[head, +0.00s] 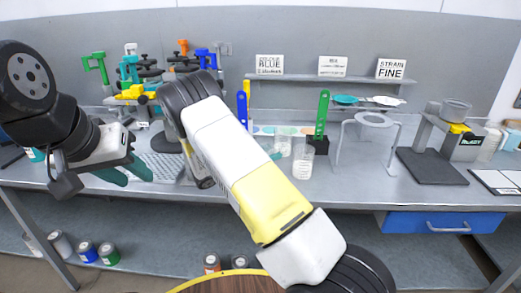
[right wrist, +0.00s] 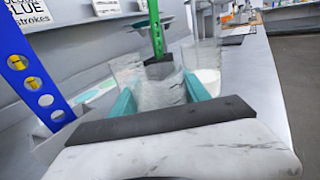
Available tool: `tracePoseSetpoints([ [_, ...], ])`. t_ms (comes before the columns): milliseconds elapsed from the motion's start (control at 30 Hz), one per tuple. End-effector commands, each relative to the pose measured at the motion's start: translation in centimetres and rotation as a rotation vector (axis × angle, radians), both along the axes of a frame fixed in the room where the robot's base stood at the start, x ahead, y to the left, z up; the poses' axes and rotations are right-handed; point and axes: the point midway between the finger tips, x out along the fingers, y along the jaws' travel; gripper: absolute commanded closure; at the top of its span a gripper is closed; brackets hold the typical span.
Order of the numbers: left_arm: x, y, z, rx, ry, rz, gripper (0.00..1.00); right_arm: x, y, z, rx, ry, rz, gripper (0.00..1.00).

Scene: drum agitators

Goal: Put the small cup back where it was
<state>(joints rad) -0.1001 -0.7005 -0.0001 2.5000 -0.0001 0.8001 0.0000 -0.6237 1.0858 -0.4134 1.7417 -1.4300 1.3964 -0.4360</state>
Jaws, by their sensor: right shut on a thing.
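My right gripper (right wrist: 168,98) is shut on a small clear cup (right wrist: 160,94), seen between its teal fingers in the right wrist view. In the head view my right arm hides most of this gripper; a teal fingertip shows at its edge. A clear cup with white contents (right wrist: 205,80) stands just beyond the right finger; a graduated cup (head: 303,160) shows on the bench in the head view. Another clear vessel (right wrist: 125,68) shows to the left of the held cup. My left gripper (head: 140,176) is open and empty over the left of the bench.
A green strip (head: 321,115) stands in a black block beside the cups. A blue strip (right wrist: 35,80) stands near my right gripper. A strainer stand (head: 372,122) and a grey stand (head: 432,166) are to the right. Clamps and agitators (head: 130,75) crowd the back left.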

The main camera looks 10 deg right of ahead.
Motion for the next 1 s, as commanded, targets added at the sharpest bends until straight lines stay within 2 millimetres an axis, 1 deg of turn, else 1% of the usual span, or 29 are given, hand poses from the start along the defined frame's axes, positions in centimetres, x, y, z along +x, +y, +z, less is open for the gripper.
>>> tracePoseSetpoints([
  [33, 0.01, 0.0, -0.01, 0.0, 0.001, 0.0, 0.64, 0.0, 0.02, -0.49, 0.0, 0.001, 0.001, 0.91],
  [100, 0.0, -0.01, -0.01, 0.0, 0.001, 0.0, 0.64, 0.0, 0.06, -0.73, -0.001, 0.0, 0.003, 0.91],
  [333, 0.01, 0.0, -0.01, 0.0, 0.0, 0.0, 0.64, 0.0, 0.06, -0.72, -0.001, 0.0, 0.003, 0.91],
  [467, 0.01, 0.0, -0.01, 0.0, 0.0, 0.0, 0.64, 0.0, 0.07, -1.03, -0.001, 0.0, 0.003, 0.91],
  [500, 0.01, 0.0, -0.01, 0.0, 0.0, 0.0, 0.64, 0.01, 0.07, -1.04, 0.0, -0.001, 0.003, 0.42],
  [600, 0.01, 0.0, -0.01, 0.0, 0.0, 0.0, 0.64, 0.0, 0.06, -1.01, 0.0, -0.001, 0.003, 0.24],
  [867, 0.01, 0.0, -0.01, 0.0, 0.0, 0.0, 0.64, 0.0, 0.06, -1.01, 0.0, 0.0, 0.003, 0.24],
  [967, 0.01, 0.0, -0.01, 0.0, 0.0, 0.0, 0.64, 0.0, 0.06, -0.71, 0.0, -0.001, 0.003, 0.24],
  [1000, 0.01, 0.0, -0.01, 0.0, 0.0, 0.0, 0.64, -0.07, 0.33, -0.68, 0.0, -0.001, 0.004, 0.24],
])
